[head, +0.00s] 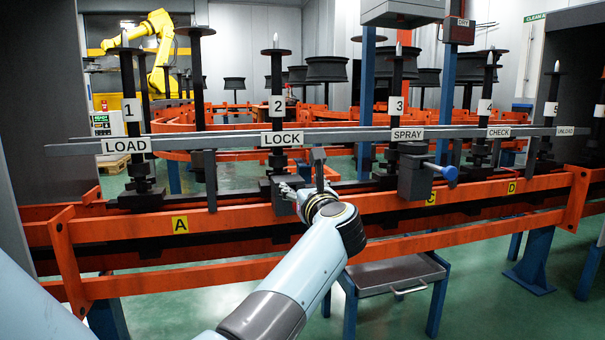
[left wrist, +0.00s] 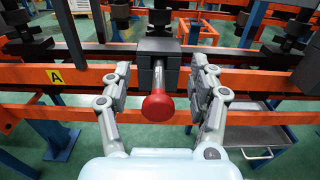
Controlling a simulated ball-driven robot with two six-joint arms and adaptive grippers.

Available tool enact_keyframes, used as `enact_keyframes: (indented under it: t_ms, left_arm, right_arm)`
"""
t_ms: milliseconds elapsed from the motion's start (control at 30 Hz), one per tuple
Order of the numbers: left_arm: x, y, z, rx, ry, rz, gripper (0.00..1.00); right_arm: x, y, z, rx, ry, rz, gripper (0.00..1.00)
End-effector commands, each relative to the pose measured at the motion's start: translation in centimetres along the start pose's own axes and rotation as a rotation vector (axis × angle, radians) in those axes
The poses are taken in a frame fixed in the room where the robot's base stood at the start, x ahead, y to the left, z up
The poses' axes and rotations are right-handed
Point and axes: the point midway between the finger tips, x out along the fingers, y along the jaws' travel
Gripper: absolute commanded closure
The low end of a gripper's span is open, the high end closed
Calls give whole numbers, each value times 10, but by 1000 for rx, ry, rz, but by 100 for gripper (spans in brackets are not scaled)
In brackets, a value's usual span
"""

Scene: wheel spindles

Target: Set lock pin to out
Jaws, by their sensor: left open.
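In the head view this is at the LOCK sign (head: 280,139), and the knob is hidden behind my gripper. My left gripper (left wrist: 160,78) is open, one finger on each side of the knob and shaft, with gaps visible on both sides. It also shows in the head view (head: 303,198). My right gripper is not in view.
A dark box with a blue knob (head: 449,173) hangs near the SPRAY sign (head: 408,134). Orange rails (head: 240,218) run across in front of the numbered spindles, below a long grey sign bar. A grey tray table (head: 390,275) stands at lower right.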

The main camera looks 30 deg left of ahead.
Motion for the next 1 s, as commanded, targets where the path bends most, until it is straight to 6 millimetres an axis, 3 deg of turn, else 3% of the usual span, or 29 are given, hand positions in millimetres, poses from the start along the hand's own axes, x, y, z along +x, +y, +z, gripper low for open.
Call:
enact_keyframes:
  t_ms: [100,300,1000]
  left_arm:
    - [0,0,26,-5,-3,-1,40]
    - [0,0,51,-2,0,-1,40]
    - [-4,0,55,61,-40,-23,40]
  right_arm:
    - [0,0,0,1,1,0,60]
    - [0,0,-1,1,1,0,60]
    - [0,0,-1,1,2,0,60]
